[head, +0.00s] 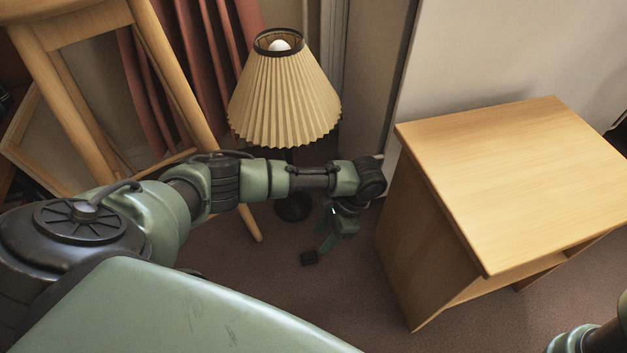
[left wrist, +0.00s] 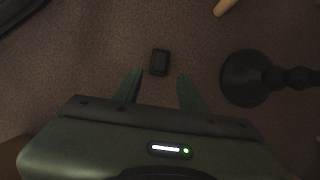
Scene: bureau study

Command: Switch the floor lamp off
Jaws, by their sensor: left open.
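The floor lamp (head: 285,98) stands upright behind my left arm, with a cream pleated shade and a whitish bulb; I cannot tell surely if it is lit. Its dark round base (head: 293,208) is partly hidden by my arm and also shows at the right of the left wrist view (left wrist: 243,78). A small black box (head: 309,258), perhaps the lamp's foot switch, lies on the carpet. My left gripper (head: 325,240) points down above the floor beside it, open and empty. In the left wrist view the box (left wrist: 160,62) sits just beyond the gap between the fingertips (left wrist: 160,80).
A wooden desk (head: 530,165) stands to the right of my left gripper. A wooden stool or easel-like frame (head: 65,110) and reddish folds (head: 190,70) are at the left. Carpet (head: 290,290) is clear in front of the box. Part of my right arm shows at bottom right.

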